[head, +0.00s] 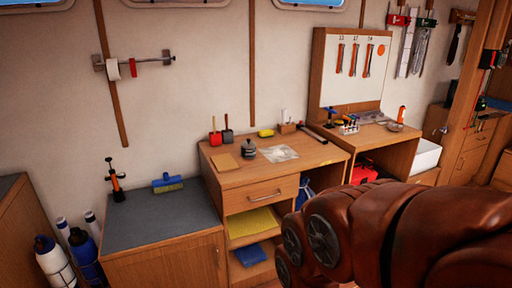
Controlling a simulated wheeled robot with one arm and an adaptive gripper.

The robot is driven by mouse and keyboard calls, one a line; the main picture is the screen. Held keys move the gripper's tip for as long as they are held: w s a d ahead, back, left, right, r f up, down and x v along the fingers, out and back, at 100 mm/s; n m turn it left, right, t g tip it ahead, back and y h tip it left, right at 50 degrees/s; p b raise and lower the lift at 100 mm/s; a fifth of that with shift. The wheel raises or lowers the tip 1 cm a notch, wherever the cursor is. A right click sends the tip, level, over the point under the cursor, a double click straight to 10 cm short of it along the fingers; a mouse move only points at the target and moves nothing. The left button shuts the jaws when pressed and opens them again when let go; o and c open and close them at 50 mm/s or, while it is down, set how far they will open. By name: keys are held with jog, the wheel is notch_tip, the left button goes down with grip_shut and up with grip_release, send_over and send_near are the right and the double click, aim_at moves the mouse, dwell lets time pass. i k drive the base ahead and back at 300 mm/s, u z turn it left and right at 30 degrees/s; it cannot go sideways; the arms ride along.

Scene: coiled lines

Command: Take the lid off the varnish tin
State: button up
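A small dark grey round container (248,148) stands upright on the wooden desk (240,178) in the middle of the head view. It looks like the varnish tin, but it is too small to read any label. Its top appears covered, with a narrower part at the top; I cannot make out the lid's edge. My brown arm fills the lower right of the view, in front of the desk's right side. My gripper does not show, and no finger is seen near the tin.
A red pot (214,137) and a dark pot (228,135) stand behind. The desk's front strip is clear.

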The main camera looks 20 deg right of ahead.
aim_at(248, 143)
jog(key=z, duration=0.45)
jog(key=k, duration=0.55)
jog(key=z, duration=0.75)
jog(key=i, duration=1.85)
jog(key=u, duration=0.9)
jog(key=i, duration=1.1)
jog(key=u, duration=1.45)
jog(key=i, duration=0.4)
jog(key=u, duration=0.25)
